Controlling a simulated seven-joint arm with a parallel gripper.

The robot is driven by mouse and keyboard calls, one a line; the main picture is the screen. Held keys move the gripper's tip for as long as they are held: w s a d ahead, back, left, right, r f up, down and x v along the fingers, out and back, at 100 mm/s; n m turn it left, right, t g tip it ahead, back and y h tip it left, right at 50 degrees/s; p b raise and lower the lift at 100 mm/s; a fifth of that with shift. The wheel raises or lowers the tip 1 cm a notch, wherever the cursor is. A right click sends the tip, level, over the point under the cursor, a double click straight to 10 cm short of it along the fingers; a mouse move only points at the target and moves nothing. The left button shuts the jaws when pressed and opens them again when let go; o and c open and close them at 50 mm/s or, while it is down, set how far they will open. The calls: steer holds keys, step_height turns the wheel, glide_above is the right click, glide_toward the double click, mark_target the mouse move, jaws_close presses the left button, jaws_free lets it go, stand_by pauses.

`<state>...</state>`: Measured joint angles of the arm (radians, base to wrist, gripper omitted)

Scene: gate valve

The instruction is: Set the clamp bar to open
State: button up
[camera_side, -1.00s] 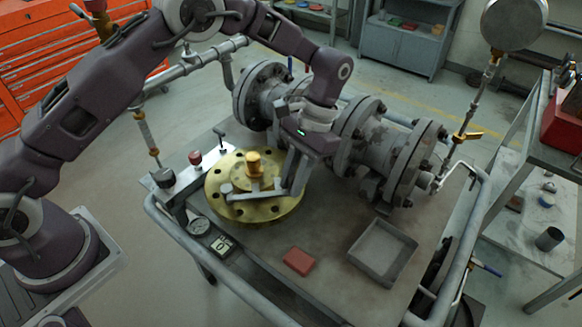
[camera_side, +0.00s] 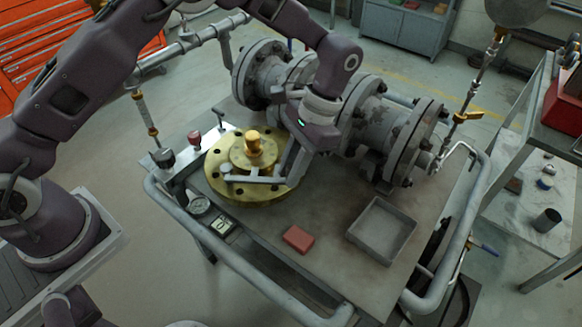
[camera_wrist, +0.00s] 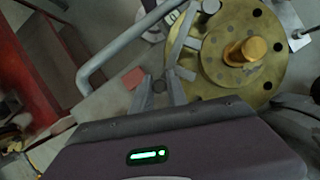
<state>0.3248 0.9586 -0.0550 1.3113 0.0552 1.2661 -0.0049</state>
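The round brass flange (camera_side: 226,188) lies on the cart top with a brass stub (camera_side: 253,143) at its centre; it also shows in the wrist view (camera_wrist: 214,66). A grey bar (camera_side: 256,180), which looks like the clamp bar, crosses the flange's near side and has a round end at left. In the wrist view the bar (camera_wrist: 181,38) runs along the flange's left edge. My gripper (camera_side: 284,180) is low at the flange's right side. In the wrist view its fingertips (camera_wrist: 159,76) stand apart, close to the bar's near end. I cannot tell whether they touch it.
Grey flanged pipework (camera_side: 374,128) stands behind my gripper. A red block (camera_side: 298,239) and an empty grey tray (camera_side: 382,230) lie at the front right. A gauge (camera_side: 199,205) and small display (camera_side: 222,224) sit front left. A tubular rail (camera_side: 240,275) edges the cart.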

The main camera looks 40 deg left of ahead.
steer(key=o, duration=0.4)
steer(key=shift+c, duration=0.2)
steer(key=v, duration=0.7)
steer(key=s+a+r+n+t+h, duration=0.15)
steer(key=s+a+r, duration=0.25)
steer(key=r, duration=0.4)
steer(key=s+a+r+n+t, duration=0.1)
steer(key=s+a+r+t, duration=0.3)
steer(key=r, duration=0.4)
steer(key=s+a+n+t, duration=0.2)
steer(key=s+a+t, duration=0.2)
steer(key=s, duration=1.2)
steer(key=shift+a+f, duration=0.2)
steer(key=shift+a, duration=1.05)
